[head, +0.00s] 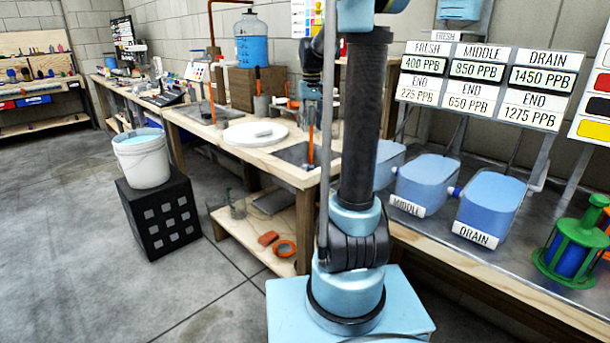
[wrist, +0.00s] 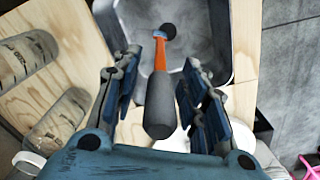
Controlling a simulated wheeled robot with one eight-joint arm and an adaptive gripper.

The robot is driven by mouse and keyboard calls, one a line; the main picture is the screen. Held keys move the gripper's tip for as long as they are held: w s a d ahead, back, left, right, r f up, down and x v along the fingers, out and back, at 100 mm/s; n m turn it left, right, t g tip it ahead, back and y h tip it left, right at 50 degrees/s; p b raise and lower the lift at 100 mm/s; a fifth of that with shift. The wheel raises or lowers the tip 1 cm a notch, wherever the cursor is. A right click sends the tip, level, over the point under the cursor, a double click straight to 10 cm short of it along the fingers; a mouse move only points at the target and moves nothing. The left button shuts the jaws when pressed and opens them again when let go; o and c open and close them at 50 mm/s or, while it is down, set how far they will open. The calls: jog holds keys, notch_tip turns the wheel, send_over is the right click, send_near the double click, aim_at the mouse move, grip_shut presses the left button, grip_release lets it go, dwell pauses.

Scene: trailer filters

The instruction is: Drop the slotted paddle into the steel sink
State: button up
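The orange tool with a dark grip, which I take as the slotted paddle, shows in the wrist view (wrist: 160,88). Its grip points toward the camera and its shaft runs down into the grey steel sink (wrist: 215,35). Its lower end is small and dark, and I cannot make out slots or whether it touches the bottom. In the head view the orange shaft (head: 311,145) stands upright over the sink (head: 290,153) at the bench's near end. My gripper (wrist: 160,90) is open, with its fingers apart on either side of the grip.
A round white tray (head: 255,134) sits behind the sink on the bench. A white bucket (head: 142,160) stands on a black crate at left. Blue tanks (head: 490,205) line the right bench.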

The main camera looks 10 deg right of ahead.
jog(key=shift+r, duration=0.1)
notch_tip(320, 180, up, 12)
jog(key=shift+w+f, duration=0.1)
jog(key=shift+f, duration=0.05)
dwell(0.4)
